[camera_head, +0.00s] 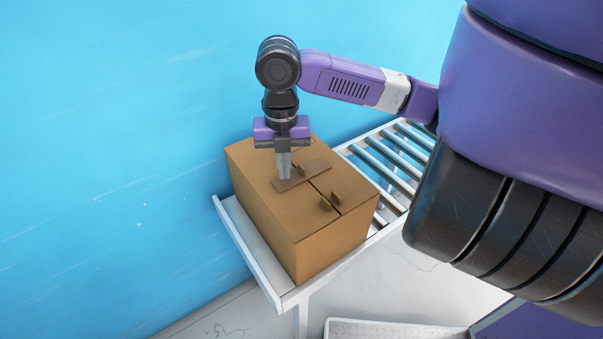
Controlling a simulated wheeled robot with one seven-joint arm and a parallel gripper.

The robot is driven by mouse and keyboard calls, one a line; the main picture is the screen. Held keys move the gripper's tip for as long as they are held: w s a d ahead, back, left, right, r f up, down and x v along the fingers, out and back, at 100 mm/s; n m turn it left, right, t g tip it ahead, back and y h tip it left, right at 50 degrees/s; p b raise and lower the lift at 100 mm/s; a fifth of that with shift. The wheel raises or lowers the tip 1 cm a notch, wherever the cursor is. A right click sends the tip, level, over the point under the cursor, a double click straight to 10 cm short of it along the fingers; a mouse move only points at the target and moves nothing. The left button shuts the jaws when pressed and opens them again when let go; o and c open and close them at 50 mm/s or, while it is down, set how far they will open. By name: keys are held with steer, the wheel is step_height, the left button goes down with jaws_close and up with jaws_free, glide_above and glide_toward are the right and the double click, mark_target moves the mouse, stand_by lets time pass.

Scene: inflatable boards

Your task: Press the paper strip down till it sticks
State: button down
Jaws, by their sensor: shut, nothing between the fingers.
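A brown cardboard box (319,242) stands upright on a conveyor with its top flaps closed. A darker brown paper strip (314,170) lies on the box top across the seam between the flaps, near the far half. My gripper (284,177) points straight down with its grey fingers shut and empty. Its tips are at the left part of the strip, over or touching it; I cannot tell which. The fingers hide a little of the strip.
The box sits at the end of a roller conveyor (385,165) with a pale metal frame (238,231). A blue wall (110,150) stands close behind. Pale floor lies below, with a metal-edged platform (390,328) at the bottom.

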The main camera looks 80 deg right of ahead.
steer(key=shift+f+b, duration=0.7)
steer(key=shift+f, duration=0.15)
stand_by(0.7)
stand_by(0.5)
steer(key=shift+r+p, duration=2.25)
steer(key=shift+r, duration=0.8)
